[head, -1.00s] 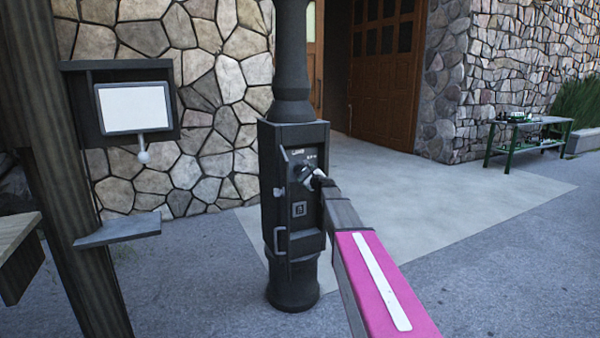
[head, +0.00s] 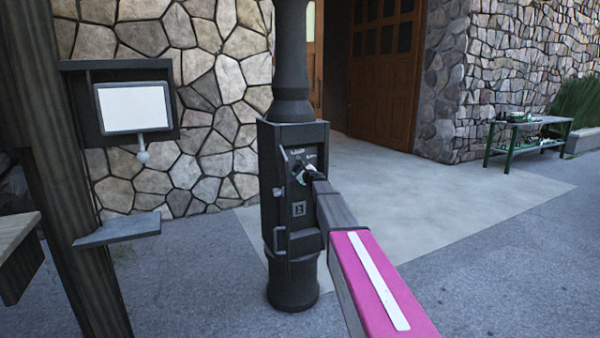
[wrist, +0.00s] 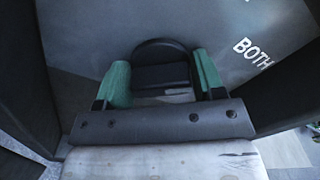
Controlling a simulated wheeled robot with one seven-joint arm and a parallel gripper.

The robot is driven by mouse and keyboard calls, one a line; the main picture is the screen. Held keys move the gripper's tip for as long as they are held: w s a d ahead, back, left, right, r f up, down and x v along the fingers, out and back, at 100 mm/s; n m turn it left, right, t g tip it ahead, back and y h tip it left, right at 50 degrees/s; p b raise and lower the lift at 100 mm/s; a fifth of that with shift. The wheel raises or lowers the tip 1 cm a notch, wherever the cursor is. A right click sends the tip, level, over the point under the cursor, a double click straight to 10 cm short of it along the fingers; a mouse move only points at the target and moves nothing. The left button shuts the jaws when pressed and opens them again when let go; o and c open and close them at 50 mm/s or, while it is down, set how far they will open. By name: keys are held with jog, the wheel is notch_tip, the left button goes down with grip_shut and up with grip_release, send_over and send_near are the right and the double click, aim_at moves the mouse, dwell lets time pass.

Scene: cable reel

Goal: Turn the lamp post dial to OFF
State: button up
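The lamp post (head: 291,85) stands upright mid-left in the head view, with an open control box (head: 299,235) on its front. My gripper (head: 303,174) is at the upper part of the box, and my forearm hides part of the panel. In the wrist view my gripper (wrist: 162,80) has its two green fingertips apart, one on each side of the dark round dial (wrist: 158,50). Gaps at the dial look narrow; contact is not clear. The white word BOTH is on the panel (wrist: 235,25) to the right. The dial's pointer and the OFF mark are not readable.
The box's narrow door (head: 281,195) stands open on its left. A wooden post with a shelf (head: 118,229) and a white screen (head: 134,107) is at left. A stone wall is behind. Paving is clear to the right, up to a green-legged bench (head: 522,140).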

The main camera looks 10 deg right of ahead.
jog(key=shift+n, duration=0.4)
jog(key=n, duration=0.4)
jog(key=shift+f+n, duration=0.1)
jog(key=shift+n, duration=0.2)
jog(key=n, duration=0.4)
jog(key=shift+a+f+n, duration=0.1)
jog(key=shift+n, duration=0.2)
jog(key=n, duration=0.5)
jog(key=shift+f+n, duration=0.1)
jog(key=shift+n, duration=2.3)
jog(key=o, duration=0.8)
jog(key=shift+s, duration=0.15)
